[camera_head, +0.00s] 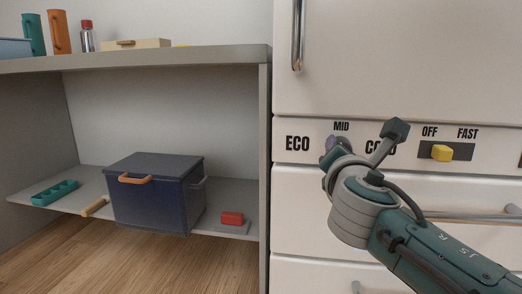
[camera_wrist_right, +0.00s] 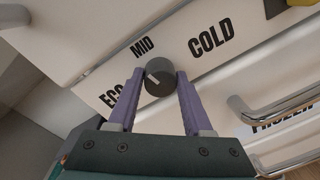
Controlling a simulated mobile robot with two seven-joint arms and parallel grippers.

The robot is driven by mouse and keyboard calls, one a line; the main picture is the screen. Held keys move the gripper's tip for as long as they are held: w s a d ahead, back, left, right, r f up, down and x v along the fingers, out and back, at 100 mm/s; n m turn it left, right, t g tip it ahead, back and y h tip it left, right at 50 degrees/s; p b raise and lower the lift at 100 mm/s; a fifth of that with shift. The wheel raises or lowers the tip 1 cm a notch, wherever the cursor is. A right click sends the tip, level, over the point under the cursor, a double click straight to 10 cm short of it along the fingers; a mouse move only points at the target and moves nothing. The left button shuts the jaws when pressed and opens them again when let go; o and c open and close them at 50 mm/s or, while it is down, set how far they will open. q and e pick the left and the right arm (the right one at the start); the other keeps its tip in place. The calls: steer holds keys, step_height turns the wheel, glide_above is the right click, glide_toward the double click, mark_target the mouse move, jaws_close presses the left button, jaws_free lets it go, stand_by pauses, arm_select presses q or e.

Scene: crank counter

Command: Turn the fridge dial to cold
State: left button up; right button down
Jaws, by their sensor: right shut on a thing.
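The fridge dial (camera_wrist_right: 160,78) is a dark grey round knob with a short white mark, on a white panel. The mark points between the ECO label (camera_wrist_right: 112,97) and the MID label (camera_wrist_right: 142,46). The COLD label (camera_wrist_right: 211,36) is on the other side. My right gripper (camera_wrist_right: 160,80) has its purple fingers shut on the dial, one on each side. In the head view my right gripper (camera_head: 330,148) is at the panel between ECO and COLD; my wrist hides the dial and part of COLD. My left gripper is not in view.
A yellow slider (camera_head: 442,153) sits in a dark slot labelled OFF and FAST to the right. Bar handles (camera_head: 298,35) stick out from the fridge (camera_head: 400,60). A shelf to the left holds a dark blue box (camera_head: 155,195) and a red block (camera_head: 232,218).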

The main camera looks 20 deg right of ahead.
steer(key=shift+d+f+m+y+b, duration=0.2)
steer(key=shift+m+b, duration=0.85)
steer(key=shift+m, duration=2.45)
steer(key=shift+a+r+m+y+b, duration=0.1)
steer(key=shift+m+y+b, duration=0.6)
steer(key=shift+m, duration=2.8)
steer(key=shift+h+b, duration=0.3)
steer(key=shift+b, duration=0.05)
steer(key=shift+c, duration=1.6)
jaws_free()
steer(key=shift+s, duration=0.1)
steer(key=f+p+v, duration=0.1)
steer(key=p+v, duration=0.2)
steer(key=v, duration=0.7)
steer(key=shift+r, duration=0.25)
